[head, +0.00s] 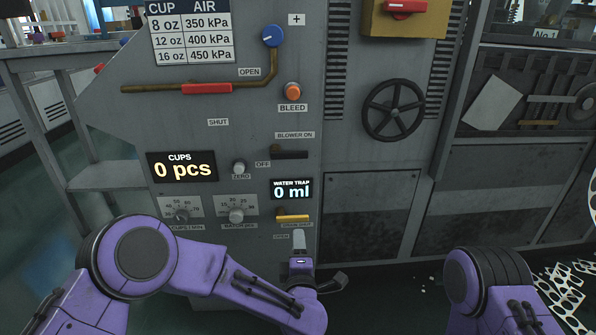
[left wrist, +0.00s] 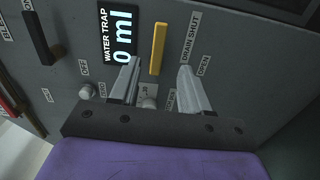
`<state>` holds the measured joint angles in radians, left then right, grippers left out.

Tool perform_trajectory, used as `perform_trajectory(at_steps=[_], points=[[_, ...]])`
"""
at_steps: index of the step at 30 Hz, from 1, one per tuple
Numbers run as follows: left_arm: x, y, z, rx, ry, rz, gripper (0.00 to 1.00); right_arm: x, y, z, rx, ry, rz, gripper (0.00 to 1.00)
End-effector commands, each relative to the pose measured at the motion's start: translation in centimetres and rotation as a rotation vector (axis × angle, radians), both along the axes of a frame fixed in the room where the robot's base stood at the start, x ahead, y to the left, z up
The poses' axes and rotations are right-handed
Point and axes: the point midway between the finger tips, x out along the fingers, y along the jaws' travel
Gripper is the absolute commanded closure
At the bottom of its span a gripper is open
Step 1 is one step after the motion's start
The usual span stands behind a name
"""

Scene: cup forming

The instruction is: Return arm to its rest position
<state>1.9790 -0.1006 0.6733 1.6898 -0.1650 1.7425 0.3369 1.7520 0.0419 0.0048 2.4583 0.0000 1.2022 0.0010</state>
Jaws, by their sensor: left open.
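My left gripper (head: 299,242) is in front of the grey machine panel, just below the yellow drain lever (head: 292,218). In the left wrist view my left gripper (left wrist: 160,72) has its two fingers apart with nothing held. The yellow drain lever (left wrist: 158,48) shows in the gap past the fingertips, at the "DRAIN SHUT" label; I see no clear contact. In the head view the lever lies about level. The water trap display (head: 292,189) above it reads 0 ml. My right arm shows at the lower right; its gripper is out of view.
The panel carries a black blower lever (head: 290,154), an orange bleed button (head: 292,91), a red-handled valve (head: 207,88), a blue knob (head: 271,36) and a cups display (head: 182,167) reading 0 pcs. A black handwheel (head: 394,110) sits to the right. White scrap sheets lie on the floor.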

Motion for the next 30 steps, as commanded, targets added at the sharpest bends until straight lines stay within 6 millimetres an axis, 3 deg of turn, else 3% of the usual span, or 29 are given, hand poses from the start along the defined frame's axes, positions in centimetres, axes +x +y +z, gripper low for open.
perform_trajectory(at_steps=[2,5,9,12,15,21,26,27,30], points=[[-1.6,-0.4,-2.7,0.131,0.084,-0.076,0.53,0.0,0.0,0.0,0.0,0.0,0.0,0.57],[-5.3,2.3,-9.1,0.364,0.252,-0.175,0.53,0.0,0.0,0.0,0.0,0.0,0.0,0.57],[-12.5,8.8,-17.7,0.638,0.526,-0.297,0.53,0.0,0.0,0.0,0.0,0.0,0.0,0.57],[-18.4,13.9,-21.9,0.776,0.718,-0.369,0.53,0.0,0.0,0.0,0.0,0.0,0.0,0.57],[-24.0,18.4,-24.4,0.868,0.885,-0.422,0.53,0.0,0.0,0.0,0.0,0.0,0.0,0.57],[-33.2,25.5,-26.1,0.958,1.155,-0.471,0.53,0.0,0.0,0.0,0.0,0.0,0.0,0.57],[-39.4,30.4,-26.2,0.988,1.335,-0.449,0.53,0.0,0.0,0.0,0.0,0.0,0.0,0.57],[-39.5,30.1,-24.0,0.983,1.336,-0.456,0.53,0.0,0.0,2.3,0.001,0.001,0.0,0.57],[-39.2,30.0,-20.5,0.984,1.329,-0.454,0.53,0.1,0.0,5.8,-0.001,-0.001,0.0,0.57]])
